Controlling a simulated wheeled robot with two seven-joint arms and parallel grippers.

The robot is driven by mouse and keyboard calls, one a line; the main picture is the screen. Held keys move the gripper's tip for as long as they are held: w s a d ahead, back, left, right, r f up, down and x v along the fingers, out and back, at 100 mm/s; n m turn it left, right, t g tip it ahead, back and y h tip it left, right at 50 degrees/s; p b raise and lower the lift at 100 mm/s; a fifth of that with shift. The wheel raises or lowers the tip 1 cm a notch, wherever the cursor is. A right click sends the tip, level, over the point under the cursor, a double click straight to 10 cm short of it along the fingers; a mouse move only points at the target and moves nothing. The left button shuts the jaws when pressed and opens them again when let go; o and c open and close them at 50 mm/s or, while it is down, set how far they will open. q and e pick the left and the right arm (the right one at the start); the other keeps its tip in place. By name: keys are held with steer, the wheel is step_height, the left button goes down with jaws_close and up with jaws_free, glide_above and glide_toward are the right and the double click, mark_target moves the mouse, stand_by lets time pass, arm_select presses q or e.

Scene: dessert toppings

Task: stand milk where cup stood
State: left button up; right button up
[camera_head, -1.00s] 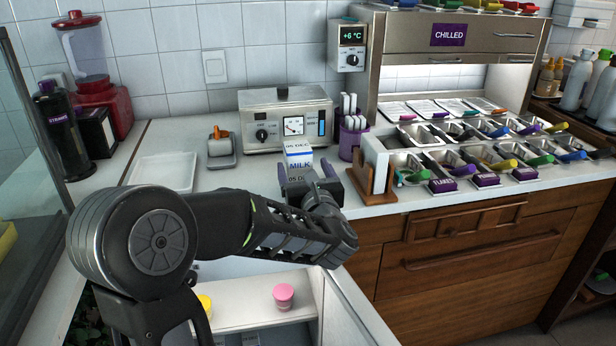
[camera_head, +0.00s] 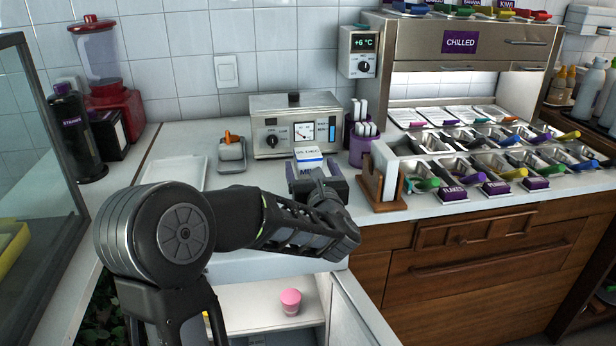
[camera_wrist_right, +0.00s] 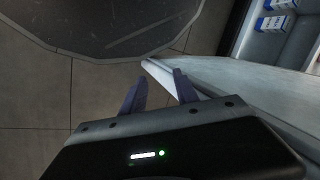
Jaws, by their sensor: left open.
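The milk carton (camera_head: 308,155), white with a blue band, stands upright on the white counter in front of the steel appliance. Its lower part is hidden behind my left gripper. My left gripper (camera_head: 316,178) is open at the carton, with a dark finger showing on each side of it; whether they touch it I cannot tell. My right gripper (camera_wrist_right: 158,76) is open and empty in the right wrist view, over the floor beside a pale edge. I cannot make out which thing is the cup; a small pink pot (camera_head: 290,301) sits in the open compartment below the counter.
The steel appliance (camera_head: 296,124) stands behind the carton. A purple holder (camera_head: 363,148) and a wooden stand (camera_head: 382,188) are to its right, a white tray (camera_head: 176,172) to its left. Blue-and-white cartons (camera_wrist_right: 272,22) show in the right wrist view.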

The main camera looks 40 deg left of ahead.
arm_select(q)
steer(key=p+x, duration=0.1)
steer(key=x, duration=0.3)
steer(key=shift+a, duration=0.4)
steer(key=shift+c, duration=0.3)
jaws_close()
stand_by(0.6)
steer(key=shift+r, duration=0.15)
